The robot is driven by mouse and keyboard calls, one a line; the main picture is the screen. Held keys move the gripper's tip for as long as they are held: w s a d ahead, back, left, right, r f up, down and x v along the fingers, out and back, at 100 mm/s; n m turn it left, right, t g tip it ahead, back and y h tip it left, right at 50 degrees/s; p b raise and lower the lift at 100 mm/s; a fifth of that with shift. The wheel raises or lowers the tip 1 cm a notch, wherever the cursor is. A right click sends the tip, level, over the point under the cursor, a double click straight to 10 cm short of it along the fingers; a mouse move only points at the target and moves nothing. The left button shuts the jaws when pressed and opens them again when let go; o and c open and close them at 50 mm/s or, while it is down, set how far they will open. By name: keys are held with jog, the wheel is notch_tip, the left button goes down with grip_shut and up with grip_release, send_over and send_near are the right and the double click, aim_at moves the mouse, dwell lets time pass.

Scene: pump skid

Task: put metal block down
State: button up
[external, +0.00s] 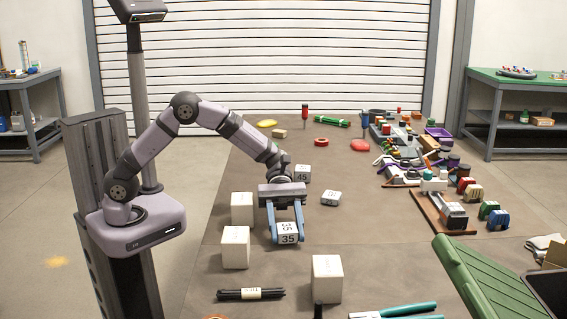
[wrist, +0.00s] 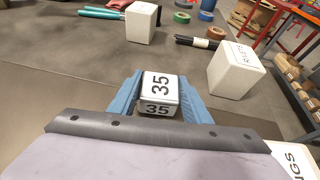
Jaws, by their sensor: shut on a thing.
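The metal block (external: 288,232) marked 35 is a small silvery cube. My gripper (external: 287,240) is shut on it, with a blue finger on each side. In the wrist view the block (wrist: 158,92) sits between the blue fingers (wrist: 159,98), its 35 faces toward the camera. I cannot tell whether its underside touches the table (external: 350,235). Another block (external: 302,173) marked 45 stands behind my gripper, and a smaller marked block (external: 331,198) lies to its right.
White boxes stand close by at left (external: 236,247), behind it (external: 243,208), and front right (external: 327,279). A black marker-like roll (external: 251,294) and teal-handled pliers (external: 395,311) lie near the front. Pump parts (external: 455,212) crowd the right side. Bare table lies right of my gripper.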

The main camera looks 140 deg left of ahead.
notch_tip(320, 180, up, 9)
jog(key=shift+r+p, duration=0.1)
jog(key=shift+p, duration=0.3)
jog(key=r+p, duration=0.2)
jog(key=p, duration=0.2)
jog(key=n+t+y+p, duration=0.1)
jog(key=n+t+y, duration=0.2)
jog(key=n+y, duration=0.5)
send_over(338, 226)
jog(key=f, duration=0.2)
jog(key=shift+a+f, duration=0.15)
jog(key=shift+f, duration=4.75)
jog(key=shift+f, duration=0.15)
jog(key=o, duration=1.3)
jog(key=shift+o, duration=0.2)
